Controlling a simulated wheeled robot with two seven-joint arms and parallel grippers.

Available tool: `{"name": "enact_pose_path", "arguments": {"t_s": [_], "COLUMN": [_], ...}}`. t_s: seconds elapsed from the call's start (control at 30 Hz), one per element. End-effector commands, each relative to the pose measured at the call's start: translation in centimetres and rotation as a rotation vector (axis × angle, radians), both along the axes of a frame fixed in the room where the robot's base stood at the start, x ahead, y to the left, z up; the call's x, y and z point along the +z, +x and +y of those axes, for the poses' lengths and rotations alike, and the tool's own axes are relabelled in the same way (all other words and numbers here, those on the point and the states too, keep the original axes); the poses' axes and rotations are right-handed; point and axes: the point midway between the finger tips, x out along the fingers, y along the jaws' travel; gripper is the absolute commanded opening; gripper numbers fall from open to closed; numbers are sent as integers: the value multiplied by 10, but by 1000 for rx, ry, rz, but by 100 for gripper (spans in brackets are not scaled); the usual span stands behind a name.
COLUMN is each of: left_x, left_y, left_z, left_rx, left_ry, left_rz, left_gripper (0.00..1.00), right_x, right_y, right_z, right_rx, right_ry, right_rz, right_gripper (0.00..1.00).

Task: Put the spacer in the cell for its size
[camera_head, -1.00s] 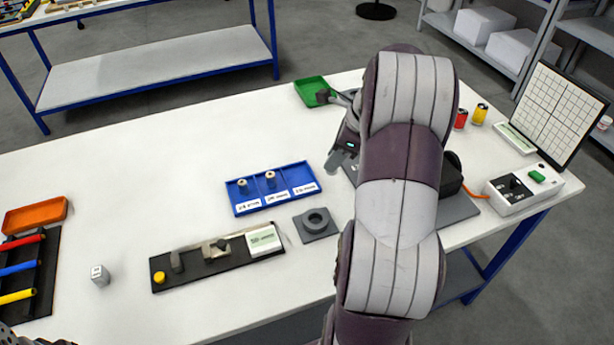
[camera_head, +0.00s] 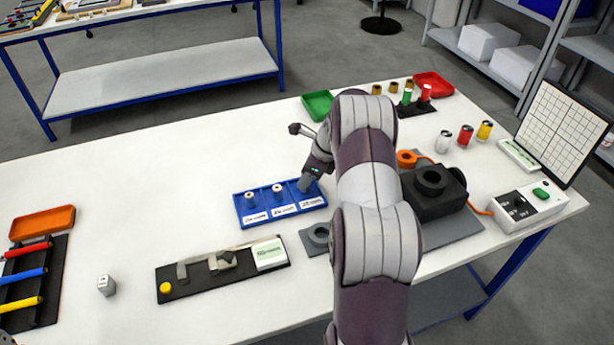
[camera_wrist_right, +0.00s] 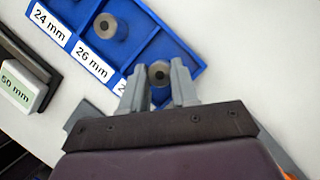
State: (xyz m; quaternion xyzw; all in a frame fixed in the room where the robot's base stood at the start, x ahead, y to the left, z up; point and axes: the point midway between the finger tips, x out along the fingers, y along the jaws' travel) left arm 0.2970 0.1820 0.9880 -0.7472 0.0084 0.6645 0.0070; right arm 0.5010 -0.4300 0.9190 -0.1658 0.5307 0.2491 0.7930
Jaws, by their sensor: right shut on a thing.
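The blue tray (camera_head: 240,212) has three labelled cells in a row. Pale round spacers stand in the left cell (camera_head: 251,198) and the middle cell (camera_head: 277,190). In the right wrist view, the tray (camera_wrist_right: 180,42) shows labels 24 mm and 26 mm, with a spacer (camera_wrist_right: 105,25) in the 26 mm cell; the third label is mostly hidden. My right gripper (camera_head: 304,186) is at the right-hand cell. In the wrist view, my right gripper (camera_wrist_right: 158,78) is shut on a grey spacer (camera_wrist_right: 159,73) with a dark central hole, over that cell. Its height above the floor is unclear.
A grey block with a round recess (camera_head: 316,237) lies in front of the tray, beside a black gauge board (camera_head: 205,277). A black machine (camera_head: 435,190) stands right of my arm. A green bin (camera_head: 317,105) is behind.

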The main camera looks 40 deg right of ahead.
Motion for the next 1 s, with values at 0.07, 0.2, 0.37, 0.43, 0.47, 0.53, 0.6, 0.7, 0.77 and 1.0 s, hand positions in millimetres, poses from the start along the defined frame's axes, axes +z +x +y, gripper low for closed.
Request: {"name": "enact_pose_path", "arguments": {"t_s": [0.07,0.2,0.37,0.43,0.47,0.53,0.6,0.7,0.77,1.0], "left_x": [0,-1,-1,-1,-1,0,0,-1,-1,11], "left_y": [0,0,0,0,0,0,0,0,0,0], "left_z": [0,0,0,0,0,0,0,0,0,0], "left_rx": [0,0,0,0,0,0,0,0,0,0], "left_ry": [0,0,0,0,0,0,0,0,0,0], "left_rz": [0,0,0,0,0,0,0,0,0,1], "left_gripper": [35,35,35,35,35,35,35,35,35,35], "right_x": [-1,-4,-3,-3,-3,-3,3,20,35,98], "right_y": [0,0,0,0,0,0,-1,-6,-11,-31], "right_z": [0,0,0,0,0,0,0,-6,-9,-22], "right_rx": [0,0,0,0,0,0,1,-2,-1,-1], "right_ry": [0,0,1,1,1,0,0,-2,-3,0], "right_rz": [0,0,1,1,1,0,0,-4,-4,0], "right_gripper": [0,38,54,54,54,54,54,54,54,54]}}
